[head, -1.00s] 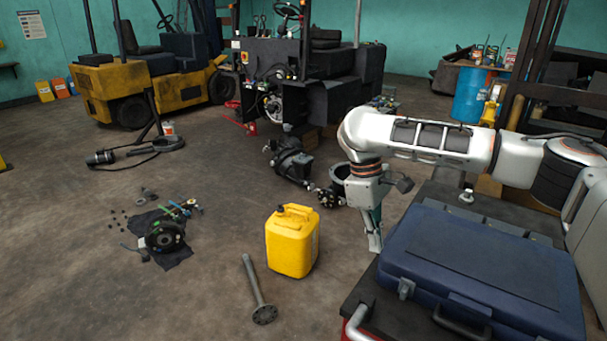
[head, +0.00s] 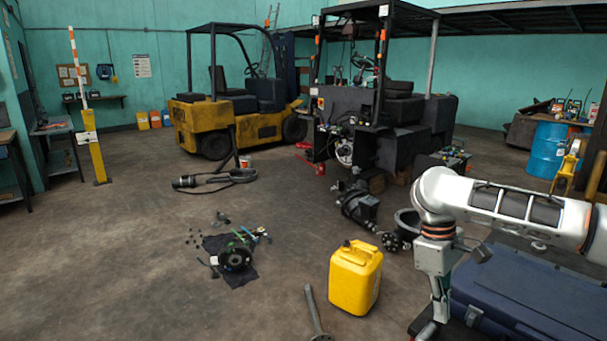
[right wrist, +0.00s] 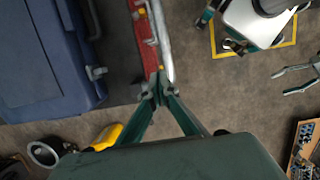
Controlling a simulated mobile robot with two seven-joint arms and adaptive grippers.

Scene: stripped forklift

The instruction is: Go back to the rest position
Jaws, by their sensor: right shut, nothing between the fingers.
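My right gripper (head: 441,310) hangs pointing down from the white right arm, beside the front left corner of the dark blue case (head: 520,290). In the right wrist view its two green fingers (right wrist: 160,88) meet at the tips, with nothing between them. Below the tips, in that view, are a red edge and a metal rail. My left gripper (right wrist: 297,79) shows only in the right wrist view, at the right edge, with two fingers apart and nothing visible between them. The head view does not show it.
The blue case lies below the right arm. A yellow jug (head: 355,278) stands on the floor left of the right gripper, near a metal shaft (head: 316,312). Dark parts lie on a cloth (head: 236,258). Forklifts (head: 232,112) stand behind. The left floor is largely open.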

